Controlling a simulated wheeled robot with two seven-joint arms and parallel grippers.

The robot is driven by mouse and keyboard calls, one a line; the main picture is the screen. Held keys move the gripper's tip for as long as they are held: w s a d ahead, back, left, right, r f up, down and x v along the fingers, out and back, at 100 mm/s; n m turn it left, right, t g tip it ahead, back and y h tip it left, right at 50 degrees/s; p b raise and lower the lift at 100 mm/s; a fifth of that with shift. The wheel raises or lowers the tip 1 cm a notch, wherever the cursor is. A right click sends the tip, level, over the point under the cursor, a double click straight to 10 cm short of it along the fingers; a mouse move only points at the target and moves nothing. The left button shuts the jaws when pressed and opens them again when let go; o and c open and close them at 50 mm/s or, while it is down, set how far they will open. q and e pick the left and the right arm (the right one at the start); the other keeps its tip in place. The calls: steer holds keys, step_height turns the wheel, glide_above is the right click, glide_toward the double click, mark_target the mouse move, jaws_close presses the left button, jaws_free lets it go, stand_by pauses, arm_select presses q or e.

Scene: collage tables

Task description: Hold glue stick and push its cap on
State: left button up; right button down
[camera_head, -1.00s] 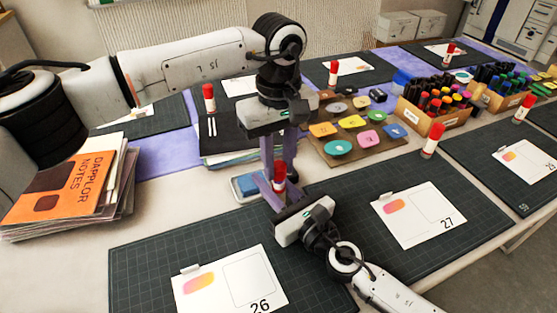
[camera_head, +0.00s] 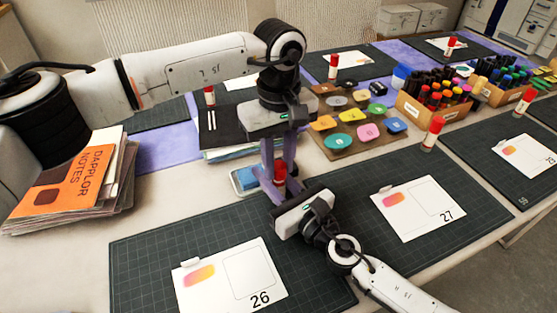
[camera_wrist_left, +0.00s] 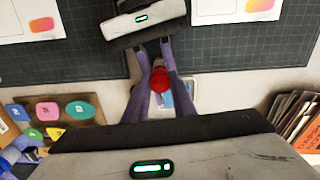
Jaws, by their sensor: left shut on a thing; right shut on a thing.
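A glue stick with a red cap (camera_head: 280,169) stands upright between my two grippers, above the near edge of the table's middle. In the left wrist view the cap (camera_wrist_left: 160,80) is seen from above, between purple fingers. My left gripper (camera_head: 279,165) reaches down from above, its fingers closed around the cap end. My right gripper (camera_head: 273,186) comes in from the front and is shut on the glue stick's lower part. The fingers hide most of the white body, so I cannot tell whether the cap is fully seated.
Dark cutting mats bear card 26 (camera_head: 231,277) and card 27 (camera_head: 418,208). Notebooks (camera_head: 77,184) are stacked at left. A palette board (camera_head: 337,150) and a marker crate (camera_head: 433,117) stand at right. Other glue sticks stand around.

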arm_select(q)
steer(key=shift+f, duration=0.55)
steer(key=o, duration=1.1)
steer(key=shift+r, duration=0.1)
step_height(320, 180, up, 12)
steer(key=shift+f, duration=0.1)
arm_select(e)
steer(key=c, duration=1.5)
jaws_free()
steer(key=shift+o, duration=0.2)
